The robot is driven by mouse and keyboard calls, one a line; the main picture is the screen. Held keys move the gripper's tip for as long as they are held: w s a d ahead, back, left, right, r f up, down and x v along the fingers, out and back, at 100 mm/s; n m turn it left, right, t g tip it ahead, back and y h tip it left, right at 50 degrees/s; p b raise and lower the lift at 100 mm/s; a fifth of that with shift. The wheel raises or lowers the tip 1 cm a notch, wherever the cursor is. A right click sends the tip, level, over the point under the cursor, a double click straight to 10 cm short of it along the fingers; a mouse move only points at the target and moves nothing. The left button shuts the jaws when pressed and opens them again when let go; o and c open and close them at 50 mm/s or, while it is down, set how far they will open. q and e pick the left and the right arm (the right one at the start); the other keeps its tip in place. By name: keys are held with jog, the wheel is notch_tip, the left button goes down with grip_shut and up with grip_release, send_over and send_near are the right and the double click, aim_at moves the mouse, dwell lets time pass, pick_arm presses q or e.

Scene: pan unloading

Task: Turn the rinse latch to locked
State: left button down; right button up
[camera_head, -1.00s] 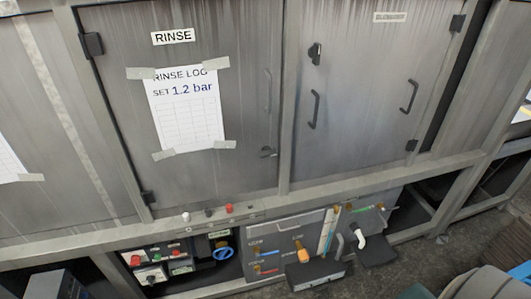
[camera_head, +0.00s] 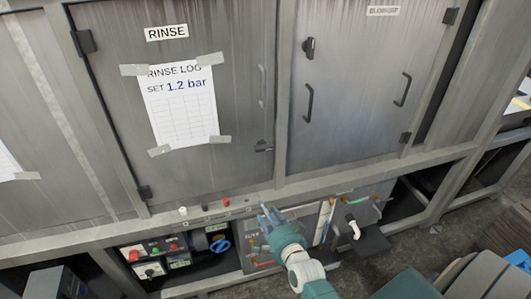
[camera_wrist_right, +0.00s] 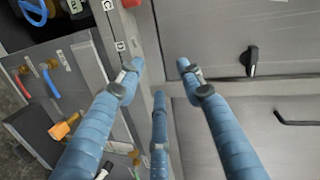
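The rinse latch (camera_head: 263,147) is a small dark lever on the lower right of the grey door labelled RINSE (camera_head: 166,33). Its lever points roughly sideways to the right in the head view. In the right wrist view, the latch (camera_wrist_right: 251,60) lies beyond my fingertips, apart from them. My right gripper (camera_head: 268,211) is below the latch, in front of the ledge under the doors. In the right wrist view, its blue fingers (camera_wrist_right: 158,70) are spread, with nothing between them. My left gripper is not in view.
The rinse door's handle (camera_head: 261,86) is above the latch. A frame post (camera_head: 284,100) separates this door from the one on the right, which has its own latch (camera_head: 309,47) and handles. Buttons (camera_head: 226,202) line the ledge; an orange-handled valve (camera_wrist_right: 63,127) sits below.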

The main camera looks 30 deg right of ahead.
aim_at(262, 150)
jog(key=w+d+r+m+t+h, duration=0.2)
jog(key=d+r+m+t, duration=0.15)
jog(key=r, duration=1.05)
jog(key=d+p+x, duration=0.1)
jog(key=p+x, duration=0.1)
jog(key=x, duration=0.8)
jog(key=shift+w+f+m+g, duration=0.25)
jog(key=shift+f+m+g, duration=0.1)
jog(key=shift+f, duration=0.05)
grip_shut()
